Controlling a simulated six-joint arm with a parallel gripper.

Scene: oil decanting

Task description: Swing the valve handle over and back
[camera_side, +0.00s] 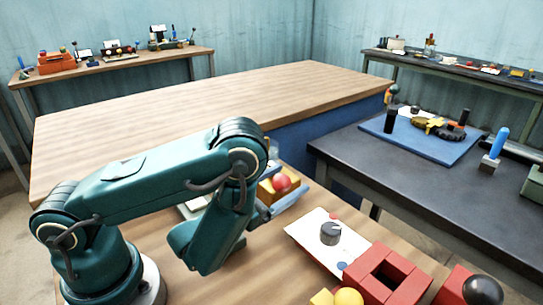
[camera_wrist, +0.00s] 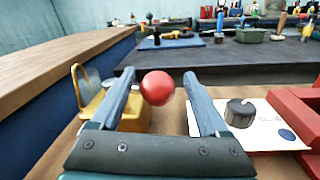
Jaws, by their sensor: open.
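A red ball knob (camera_wrist: 157,88), which looks like the end of the valve handle, shows between my fingers in the wrist view. It also shows in the side view (camera_side: 281,183), by a yellow block. The yellow valve body (camera_wrist: 135,114) stands just behind and below it, partly hidden by my left finger. My gripper (camera_wrist: 160,78) is open, with one finger on each side of the red ball. I cannot tell whether either finger touches it. The handle's stem is hidden.
A white plate (camera_side: 308,240) with a grey dial (camera_side: 331,233) lies to the right of my gripper. Red blocks (camera_side: 410,264), a yellow ball (camera_side: 348,297) and a black ball (camera_side: 482,290) stand near the front edge. The large wooden table (camera_side: 200,107) behind is bare.

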